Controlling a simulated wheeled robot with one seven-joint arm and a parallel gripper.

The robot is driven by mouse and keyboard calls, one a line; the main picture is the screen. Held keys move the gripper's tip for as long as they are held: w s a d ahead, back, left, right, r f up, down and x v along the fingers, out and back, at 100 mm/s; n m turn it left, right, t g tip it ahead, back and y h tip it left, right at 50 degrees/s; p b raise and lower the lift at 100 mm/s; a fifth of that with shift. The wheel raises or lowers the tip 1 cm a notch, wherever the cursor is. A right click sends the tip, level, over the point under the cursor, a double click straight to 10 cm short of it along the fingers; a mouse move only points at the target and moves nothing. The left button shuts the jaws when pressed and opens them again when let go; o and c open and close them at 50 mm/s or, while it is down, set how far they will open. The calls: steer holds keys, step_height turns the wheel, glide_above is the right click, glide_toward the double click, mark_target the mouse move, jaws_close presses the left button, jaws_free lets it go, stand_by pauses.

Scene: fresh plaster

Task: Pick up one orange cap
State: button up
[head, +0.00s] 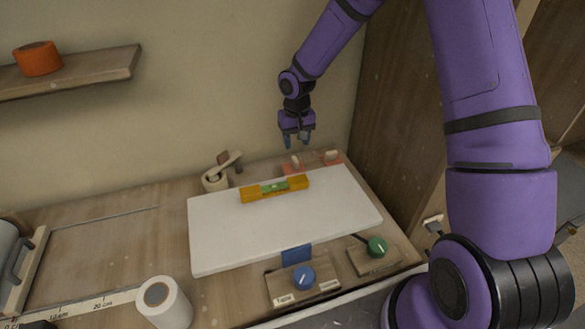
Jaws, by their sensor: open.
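Two small orange pieces with pale tops stand at the back right of the bench, behind the white board: the left one (292,167) and the right one (333,159). They look like the orange caps, but they are too small for me to be sure of their shape. My gripper (298,141) is open, points down and appears empty. In the picture it is just above the left orange piece, with a visible gap. I cannot tell its exact depth relative to the pieces.
The white board (235,238) bears a yellow spirit level (262,190). A pale holder with a wooden handle (216,180) stands left of the orange pieces. A blue knob (304,278), green knob (377,247) and white roll (172,306) are in front. An orange roll (38,58) sits on the shelf.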

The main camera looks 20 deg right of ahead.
mark_target(296, 160)
step_height(296, 160, down, 9)
steer(key=shift+r, duration=0.1)
stand_by(0.4)
steer(key=shift+c, duration=0.2)
jaws_close()
